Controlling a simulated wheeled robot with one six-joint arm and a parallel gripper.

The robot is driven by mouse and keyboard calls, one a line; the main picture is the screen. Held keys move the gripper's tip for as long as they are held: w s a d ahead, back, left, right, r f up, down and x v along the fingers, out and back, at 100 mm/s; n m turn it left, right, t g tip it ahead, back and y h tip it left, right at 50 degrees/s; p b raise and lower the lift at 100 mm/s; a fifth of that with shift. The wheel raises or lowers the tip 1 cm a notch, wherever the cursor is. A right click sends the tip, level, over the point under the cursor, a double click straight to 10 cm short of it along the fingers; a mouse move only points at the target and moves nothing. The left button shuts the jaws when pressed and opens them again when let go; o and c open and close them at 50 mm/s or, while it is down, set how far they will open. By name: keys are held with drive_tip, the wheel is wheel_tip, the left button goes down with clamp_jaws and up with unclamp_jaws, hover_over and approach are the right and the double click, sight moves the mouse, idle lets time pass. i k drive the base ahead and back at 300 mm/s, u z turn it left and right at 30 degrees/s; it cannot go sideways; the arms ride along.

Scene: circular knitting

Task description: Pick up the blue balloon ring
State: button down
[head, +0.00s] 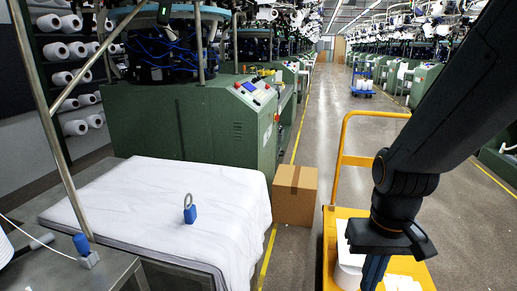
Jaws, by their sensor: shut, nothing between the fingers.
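The blue balloon ring (190,210) stands on the white cloth of the table in the head view. It shows as a small blue block with a grey loop rising from its top. My gripper (375,272) is at the lower right, pointing down over the yellow cart, well to the right of the ring. Its fingers are shut and hold nothing. The fingertips run to the bottom edge of the picture.
The cloth-covered table (130,195) is clear around the ring. A metal bench with a blue-topped part (82,243) is at the lower left. A cardboard box (295,194) stands between the table and the yellow cart (333,235). A green machine (180,130) stands behind.

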sight(190, 214)
drive_tip(key=z, duration=0.75)
drive_tip(key=k, duration=1.15)
drive_tip(key=u, duration=1.2)
drive_tip(key=i, duration=1.5)
